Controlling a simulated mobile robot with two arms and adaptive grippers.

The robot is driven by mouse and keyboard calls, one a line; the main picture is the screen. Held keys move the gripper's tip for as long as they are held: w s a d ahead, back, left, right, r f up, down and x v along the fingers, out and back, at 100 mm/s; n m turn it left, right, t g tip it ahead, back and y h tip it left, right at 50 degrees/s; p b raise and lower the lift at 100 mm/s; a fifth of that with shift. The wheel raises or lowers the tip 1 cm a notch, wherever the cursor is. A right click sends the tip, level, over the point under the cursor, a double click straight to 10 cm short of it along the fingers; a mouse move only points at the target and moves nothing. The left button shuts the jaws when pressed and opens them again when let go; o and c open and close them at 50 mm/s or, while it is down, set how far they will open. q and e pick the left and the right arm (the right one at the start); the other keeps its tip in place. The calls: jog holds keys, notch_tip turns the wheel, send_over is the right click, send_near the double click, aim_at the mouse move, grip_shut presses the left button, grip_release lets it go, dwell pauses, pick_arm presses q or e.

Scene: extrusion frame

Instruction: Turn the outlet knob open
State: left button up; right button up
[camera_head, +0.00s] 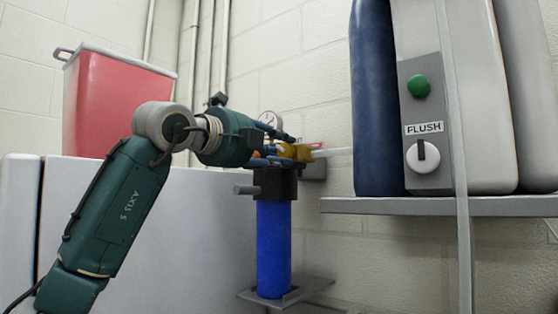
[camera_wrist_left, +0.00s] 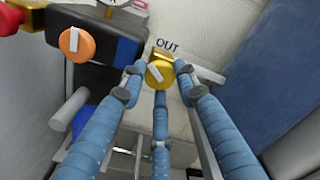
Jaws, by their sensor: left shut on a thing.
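The outlet knob (camera_wrist_left: 160,73), yellow with a pale pointer bar, sits below the "OUT" label in the left wrist view. My left gripper (camera_wrist_left: 160,80) has its blue fingers closed around it. In the head view my left gripper (camera_head: 283,150) reaches in from the left to the yellow brass fitting (camera_head: 302,153) on top of the filter. The fingers hide most of the knob there. My right gripper is not in view.
An orange knob (camera_wrist_left: 76,44) sits on the dark filter head. The blue filter housing (camera_head: 273,248) hangs below. A red container (camera_head: 115,105) is at left. At right, a panel with a green button (camera_head: 418,86) and "FLUSH" switch (camera_head: 422,156) stands above a grey shelf (camera_head: 440,206).

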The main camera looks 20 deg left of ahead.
pick_arm(q)
jog(key=n, duration=0.1)
jog(key=n+b, duration=0.1)
jog(key=n, duration=0.1)
jog(key=shift+d+f+n+b, duration=0.1)
jog(key=shift+f+n+b, duration=0.15)
jog(key=shift+n+b, duration=0.8)
jog(key=shift+n, duration=1.05)
jog(key=o, duration=1.2)
jog(key=shift+r, duration=0.1)
jog(key=shift+c, duration=0.2)
jog(key=shift+r, duration=0.1)
jog(key=shift+s, duration=0.15)
jog(key=v, duration=1.1)
jog(key=shift+s+a, duration=0.25)
jog(key=shift+s, duration=0.1)
